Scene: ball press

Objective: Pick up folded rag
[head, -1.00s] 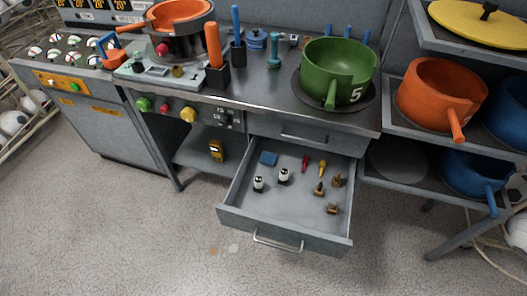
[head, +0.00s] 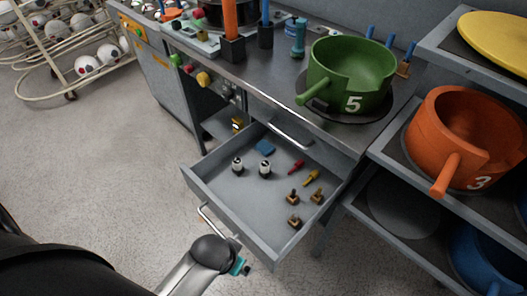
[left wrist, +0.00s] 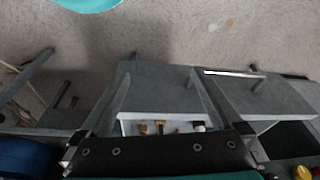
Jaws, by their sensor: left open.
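The folded rag (head: 265,147) is a small blue square lying flat at the back of an open grey drawer (head: 222,200). My left arm comes in at the lower left, and my left gripper (head: 238,267), a small teal and dark end, is below the drawer's front in the picture, apart from the rag. It is open, with nothing seen in it. In the left wrist view, teal and black gripper parts edge the picture, and the drawer's inside (left wrist: 130,124) partly shows; the rag cannot be made out there. My right gripper is not in view.
The drawer also holds black-and-white bottles (head: 265,168), red and yellow tools (head: 311,178) and several brown-and-black pieces (head: 294,222). Its handle (head: 212,222) sticks out in front. A green pot (head: 355,75) stands on the counter above. A shelf with an orange pot (head: 470,135) is at right.

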